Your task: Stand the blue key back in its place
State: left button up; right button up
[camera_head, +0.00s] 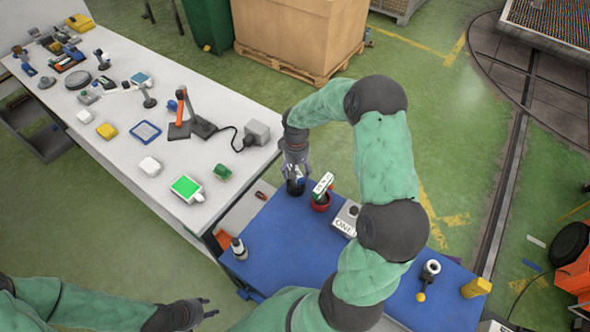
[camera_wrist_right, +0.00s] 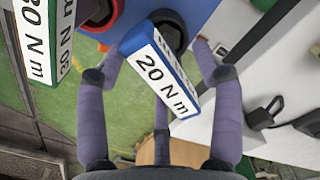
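The blue key (camera_wrist_right: 164,70), with white faces marked "20 N m", is between the spread fingers of my right gripper (camera_wrist_right: 162,48) in the right wrist view. A gap shows between the key and the right-hand finger. The black round holder (camera_wrist_right: 170,34) shows behind the key's far end; I cannot tell whether the key is seated in it. In the head view my right gripper (camera_head: 297,179) is low over the black holder (camera_head: 295,189) and mostly hides the key. My left gripper (camera_head: 207,307) is open and empty at the bottom left.
A green key (camera_head: 323,184) stands in a red holder (camera_head: 320,203) close to my right gripper. The white bench (camera_head: 120,150) is left.

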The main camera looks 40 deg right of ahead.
jog(key=shift+f, duration=0.4)
